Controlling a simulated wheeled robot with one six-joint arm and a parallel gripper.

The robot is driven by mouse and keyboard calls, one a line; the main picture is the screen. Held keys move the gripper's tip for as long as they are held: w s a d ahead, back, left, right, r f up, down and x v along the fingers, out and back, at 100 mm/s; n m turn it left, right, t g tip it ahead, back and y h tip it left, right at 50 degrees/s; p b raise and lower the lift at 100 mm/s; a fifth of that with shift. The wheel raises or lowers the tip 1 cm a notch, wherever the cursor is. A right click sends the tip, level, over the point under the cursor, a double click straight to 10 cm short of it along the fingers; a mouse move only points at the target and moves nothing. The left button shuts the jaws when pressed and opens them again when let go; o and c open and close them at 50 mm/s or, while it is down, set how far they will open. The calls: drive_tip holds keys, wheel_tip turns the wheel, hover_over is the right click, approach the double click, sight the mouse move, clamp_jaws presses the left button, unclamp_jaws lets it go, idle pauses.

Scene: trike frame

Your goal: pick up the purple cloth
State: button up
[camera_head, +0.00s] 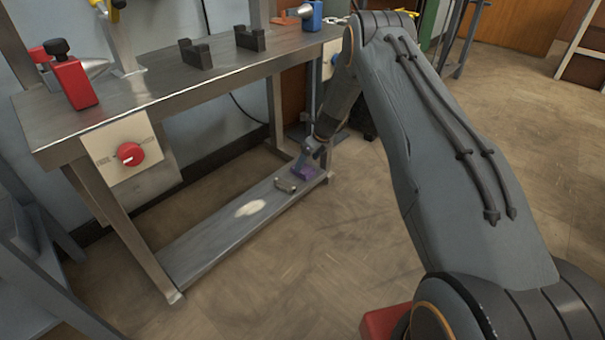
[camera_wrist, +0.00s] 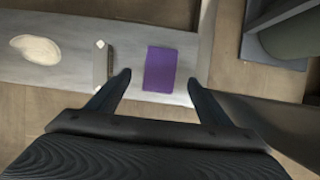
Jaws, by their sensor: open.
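The purple cloth (camera_head: 305,172) lies flat on the low metal shelf (camera_head: 215,238) under the workbench, near the shelf's right end. In the wrist view the purple cloth (camera_wrist: 160,69) is a small rectangle just beyond the fingertips and roughly centred between them. My gripper (camera_head: 312,155) is at the shelf's right end, above the cloth, and hides part of it in the head view. In the wrist view my gripper (camera_wrist: 158,82) is open, with nothing between its fingers. The height of the fingertips above the cloth is hard to tell.
A small metal handle-like piece (camera_wrist: 106,64) lies left of the cloth, close to the left finger. A pale round patch or cloth (camera_wrist: 35,49) lies farther left. The workbench top (camera_head: 160,85) overhangs the shelf. The floor (camera_head: 330,265) in front is clear.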

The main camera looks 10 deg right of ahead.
sight(304, 169)
drive_tip(key=shift+b+x, duration=1.85)
drive_tip(key=shift+x, duration=0.8)
drive_tip(key=shift+c, duration=0.5)
drive_tip(key=c, duration=1.1)
drive_tip(key=shift+r, duration=0.15)
drive_tip(key=shift+r+p, duration=0.5)
drive_tip(key=p+v, duration=0.2)
drive_tip(key=v, duration=0.1)
drive_tip(key=s+d+p, duration=0.2)
drive_tip(key=s+d, duration=0.1)
drive_tip(key=s, duration=0.1)
drive_tip(key=s+d+p, duration=0.3)
drive_tip(key=s, duration=0.2)
drive_tip(key=s+d+p, duration=0.3)
drive_tip(key=s+d, duration=0.1)
drive_tip(key=shift+s+f, duration=0.3)
drive_tip(key=shift+s, duration=0.05)
